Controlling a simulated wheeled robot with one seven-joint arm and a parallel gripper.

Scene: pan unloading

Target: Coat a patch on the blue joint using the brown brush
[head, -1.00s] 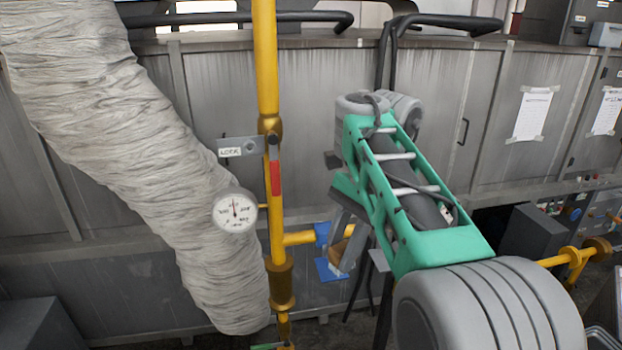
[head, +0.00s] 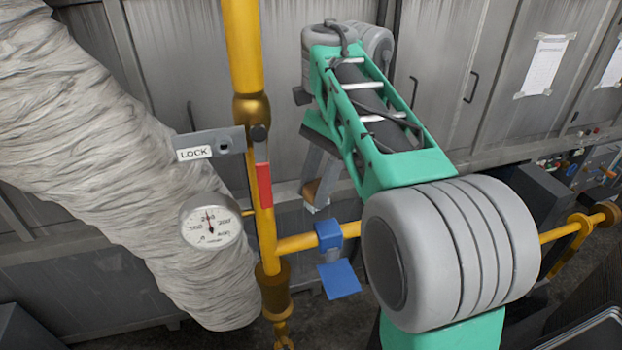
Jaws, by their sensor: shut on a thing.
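The blue joint (head: 329,235) is a blue collar around the yellow horizontal pipe (head: 297,243), right of the upright yellow pipe. A flat blue piece (head: 340,280) shows just below it. My gripper (head: 318,186) is near the middle of the head view, just above the joint in the picture, at the end of my green and grey arm. It is shut on the brown brush (head: 311,191); only a small brown part and a pale lower end show between and below the fingers. I cannot tell whether the brush touches the joint; a small gap shows in the picture.
A round gauge (head: 210,221) and a wrinkled pale duct (head: 95,150) stand to the left. Grey cabinets (head: 165,60) fill the back. A control panel (head: 592,165) is at right.

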